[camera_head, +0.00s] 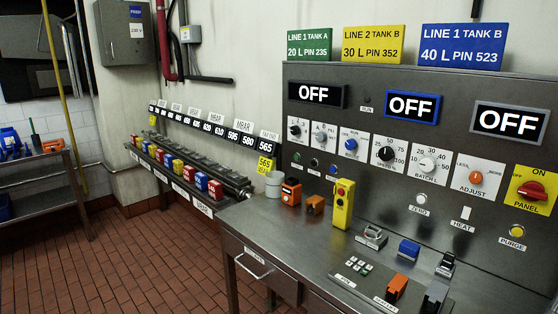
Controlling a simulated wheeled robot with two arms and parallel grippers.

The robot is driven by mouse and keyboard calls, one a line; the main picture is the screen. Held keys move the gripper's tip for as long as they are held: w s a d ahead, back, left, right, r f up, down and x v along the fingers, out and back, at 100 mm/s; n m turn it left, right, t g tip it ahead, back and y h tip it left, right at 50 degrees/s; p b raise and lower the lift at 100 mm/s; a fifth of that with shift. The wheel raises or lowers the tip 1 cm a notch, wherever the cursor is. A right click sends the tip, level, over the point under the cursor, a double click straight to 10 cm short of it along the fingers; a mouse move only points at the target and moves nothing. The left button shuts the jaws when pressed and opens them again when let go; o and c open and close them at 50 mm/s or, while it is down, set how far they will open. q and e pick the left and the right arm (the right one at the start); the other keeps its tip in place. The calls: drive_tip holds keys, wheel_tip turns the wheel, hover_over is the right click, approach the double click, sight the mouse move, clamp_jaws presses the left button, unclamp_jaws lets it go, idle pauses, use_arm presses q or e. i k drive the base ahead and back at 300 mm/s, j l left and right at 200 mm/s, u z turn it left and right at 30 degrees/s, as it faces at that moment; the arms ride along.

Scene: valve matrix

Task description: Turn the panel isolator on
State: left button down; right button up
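The panel isolator (532,191) is a red rotary handle on a yellow plate, at the right edge of the head view. Its plate carries the words ON and PANEL, and the handle lies roughly level, slightly tilted. Three displays above the controls read OFF: a black-framed left one (317,94), a blue-framed middle one (413,106) and a grey-framed right one (511,122). Neither of my grippers is in view.
A steel bench (300,238) runs below the control panel. On it stand a yellow pendant box (342,203), orange blocks (291,191), a blue block (408,249) and small devices near the front right. Other knobs, such as the orange ADJUST knob (475,177), sit left of the isolator.

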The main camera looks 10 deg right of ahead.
sight(532, 190)
drive_tip(key=z, duration=1.65)
